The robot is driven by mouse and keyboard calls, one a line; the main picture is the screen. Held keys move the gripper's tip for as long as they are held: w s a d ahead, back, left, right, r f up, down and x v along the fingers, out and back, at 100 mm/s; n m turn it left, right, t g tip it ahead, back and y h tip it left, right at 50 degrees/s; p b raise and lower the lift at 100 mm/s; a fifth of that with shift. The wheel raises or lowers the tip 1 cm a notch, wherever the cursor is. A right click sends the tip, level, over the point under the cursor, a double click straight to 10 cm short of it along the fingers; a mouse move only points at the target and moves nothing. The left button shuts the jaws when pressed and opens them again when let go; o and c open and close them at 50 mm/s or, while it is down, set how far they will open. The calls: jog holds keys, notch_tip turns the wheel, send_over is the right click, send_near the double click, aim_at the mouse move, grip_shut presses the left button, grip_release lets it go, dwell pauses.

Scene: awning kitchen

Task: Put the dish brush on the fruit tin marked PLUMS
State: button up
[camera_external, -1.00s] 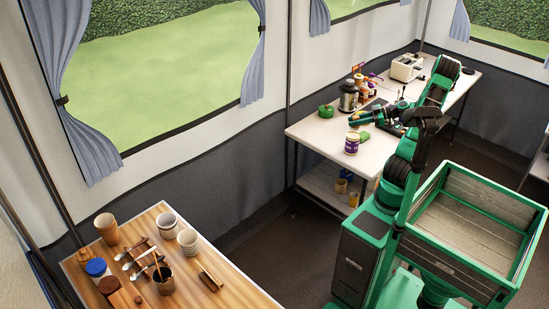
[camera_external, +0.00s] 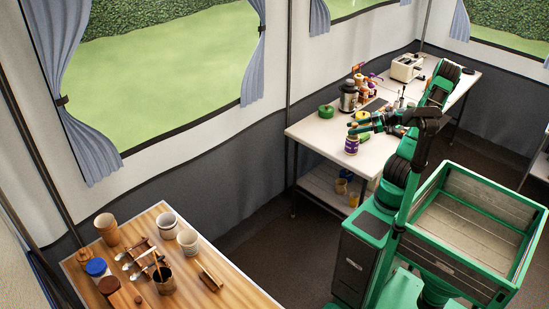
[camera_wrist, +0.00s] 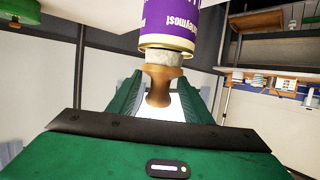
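The tin (camera_external: 351,147) with a purple and cream label stands upright near the front edge of the far table. It shows upside down in the wrist view (camera_wrist: 172,20), where only part of its lettering is in sight and PLUMS cannot be read. The dish brush (camera_wrist: 158,86) has a wooden knob handle and grey bristles. My gripper (camera_wrist: 162,78) has its fingers on both sides of the knob and looks shut on it; my gripper also shows just above the tin in the external view (camera_external: 353,127). The bristles are at the tin's top, touching or nearly so.
A green round container (camera_external: 326,111), a metal canister (camera_external: 348,97) and a toaster (camera_external: 406,68) stand farther back on the far table (camera_external: 309,131). The far table's front left corner is bare.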

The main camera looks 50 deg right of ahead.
jog(key=shift+r, duration=0.15)
jog(key=v, duration=1.2)
jog(key=shift+a, duration=0.1)
dwell(0.3)
jog(key=a+f+m+g+h, duration=0.2)
jog(key=a+g, duration=0.6)
jog(key=a, duration=0.5)
jog(key=s+a+r+m+g+h, duration=0.1)
jog(key=s+r+m+h, duration=0.1)
jog(key=s+m, duration=0.4)
jog(key=s+a+r+m+g+h, duration=0.1)
jog(key=s+a+r+m+h, duration=0.1)
jog(key=s+m+h, duration=0.2)
jog(key=s+m, duration=0.2)
jog(key=s, duration=0.1)
jog(key=shift+a+r+g+h, duration=0.2)
jog(key=shift+r+g+h, duration=0.1)
jog(key=shift+g, duration=0.1)
